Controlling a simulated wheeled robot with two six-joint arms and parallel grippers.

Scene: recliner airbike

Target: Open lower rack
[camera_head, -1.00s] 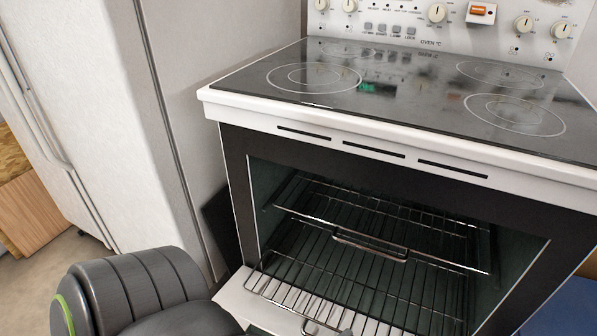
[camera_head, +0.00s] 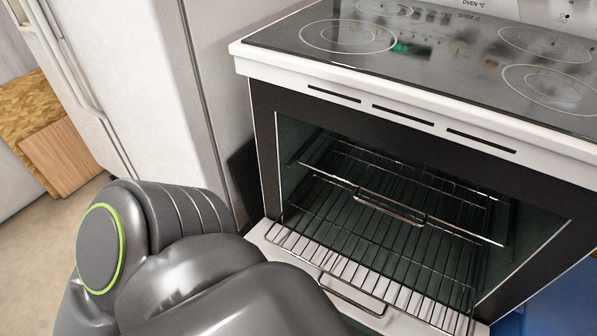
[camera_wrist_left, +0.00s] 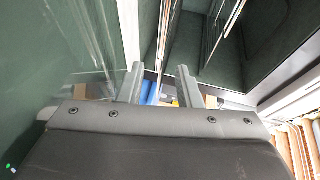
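The oven (camera_head: 262,130) stands open in the head view. Its lower wire rack (camera_head: 375,262) reaches out past the opening, with a front handle (camera_head: 352,300) at its near edge. An upper wire rack (camera_head: 440,185) sits further in, with its own handle (camera_head: 390,208). My left arm (camera_head: 165,250) fills the lower left, and its gripper is hidden in the head view. In the left wrist view, my left gripper (camera_wrist_left: 160,82) has its fingers apart, with nothing seen held between them. My right gripper is not in view.
The oven door (camera_head: 270,240) lies folded down under the lower rack, partly hidden by my arm. A pale cabinet or fridge side (camera_head: 160,90) stands close on the left. A blue object (camera_head: 560,305) shows at the lower right.

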